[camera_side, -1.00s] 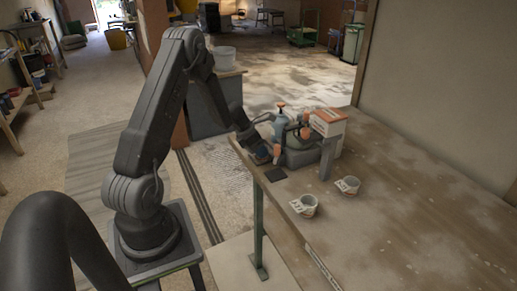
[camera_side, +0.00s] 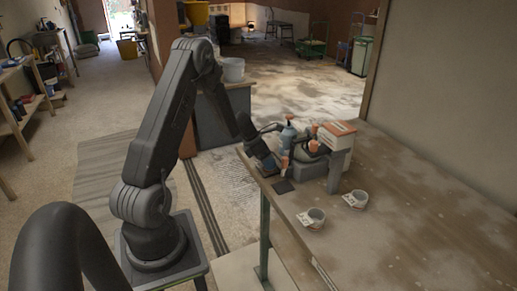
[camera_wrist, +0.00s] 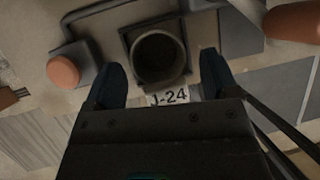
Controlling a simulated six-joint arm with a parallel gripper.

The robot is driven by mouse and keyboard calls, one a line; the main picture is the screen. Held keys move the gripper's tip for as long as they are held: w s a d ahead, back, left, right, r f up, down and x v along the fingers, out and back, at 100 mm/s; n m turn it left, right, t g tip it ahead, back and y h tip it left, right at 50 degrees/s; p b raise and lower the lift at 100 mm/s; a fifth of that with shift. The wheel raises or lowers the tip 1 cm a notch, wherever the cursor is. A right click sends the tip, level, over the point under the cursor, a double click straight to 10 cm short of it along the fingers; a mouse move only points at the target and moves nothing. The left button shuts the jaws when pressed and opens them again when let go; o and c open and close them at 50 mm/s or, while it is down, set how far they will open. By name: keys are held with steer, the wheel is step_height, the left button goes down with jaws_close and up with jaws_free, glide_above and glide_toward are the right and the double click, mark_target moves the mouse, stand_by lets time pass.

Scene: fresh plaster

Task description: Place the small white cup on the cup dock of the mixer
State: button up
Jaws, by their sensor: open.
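The mixer (camera_side: 312,170) stands at the table's far left corner, with grey, blue and orange parts. My gripper (camera_side: 268,162) is at its left side; its fingers are hard to make out there. In the wrist view my gripper (camera_wrist: 160,82) is open, one dark finger on each side of a round, dark-mouthed vessel (camera_wrist: 158,57). This vessel looks like a cup, seen from above inside a dark square frame (camera_wrist: 128,32), perhaps the cup dock. A white plate marked J-24 (camera_wrist: 169,97) lies at its near edge.
A white and orange box (camera_side: 337,133) sits high on the mixer's right side. A dark square pad (camera_side: 283,187) lies near the table's left edge. Orange rounded parts (camera_wrist: 63,72) (camera_wrist: 292,22) flank my gripper. The table (camera_side: 430,235) is clear on the right.

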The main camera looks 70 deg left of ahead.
steer(key=v, duration=1.1)
steer(key=d+r+m, duration=0.6)
steer(key=d+m, duration=0.2)
steer(key=d, duration=0.2)
steer(key=d+r+m, duration=0.6)
steer(key=d+m, duration=0.2)
steer(key=d, duration=0.2)
steer(key=s+d+r+m, duration=0.2)
steer(key=s+d+m, duration=0.5)
steer(key=m, duration=0.2)
steer(key=s+d+r+m+y, duration=0.1)
steer(key=s+d+r+m, duration=0.1)
steer(key=s+d+m, duration=0.5)
steer(key=m, duration=0.3)
steer(key=shift+s+r+y, duration=0.3)
steer(key=shift+s+r, duration=0.05)
steer(key=shift+r, duration=0.05)
